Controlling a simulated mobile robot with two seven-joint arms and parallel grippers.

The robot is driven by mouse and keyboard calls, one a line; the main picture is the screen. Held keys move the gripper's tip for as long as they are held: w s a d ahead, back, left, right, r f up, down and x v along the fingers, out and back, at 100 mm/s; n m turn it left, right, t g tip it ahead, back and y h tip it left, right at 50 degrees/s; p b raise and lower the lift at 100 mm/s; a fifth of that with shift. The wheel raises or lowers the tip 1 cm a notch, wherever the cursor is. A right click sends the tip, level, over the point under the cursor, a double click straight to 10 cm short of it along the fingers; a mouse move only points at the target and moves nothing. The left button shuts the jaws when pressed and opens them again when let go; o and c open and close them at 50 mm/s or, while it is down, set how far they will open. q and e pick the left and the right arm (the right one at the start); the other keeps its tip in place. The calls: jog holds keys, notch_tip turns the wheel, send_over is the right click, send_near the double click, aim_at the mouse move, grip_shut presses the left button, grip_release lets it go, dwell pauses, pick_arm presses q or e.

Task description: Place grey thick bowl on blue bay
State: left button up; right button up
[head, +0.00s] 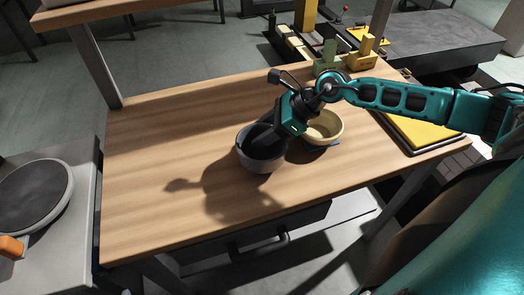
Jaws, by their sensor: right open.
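A grey thick bowl (262,160), dark inside, stands upright on the wooden table (150,150) near its middle. My right gripper (262,135) comes in from the right and reaches down at the bowl's rim. It is open, with its fingers dark against the bowl's inside; I cannot tell whether they touch the wall. A small blue patch (335,145) shows at the foot of a cream bowl; most of it is hidden, and I cannot tell whether it is the blue bay. My left gripper is not in view.
The cream bowl (325,128) stands close right of the grey bowl, partly behind my right wrist. A yellow-topped slab (425,138) lies at the table's right. Green (327,58) and yellow (362,53) blocks stand at the back edge. The table's left half is clear.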

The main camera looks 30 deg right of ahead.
jog(key=shift+f, duration=0.1)
grip_shut()
dwell(0.4)
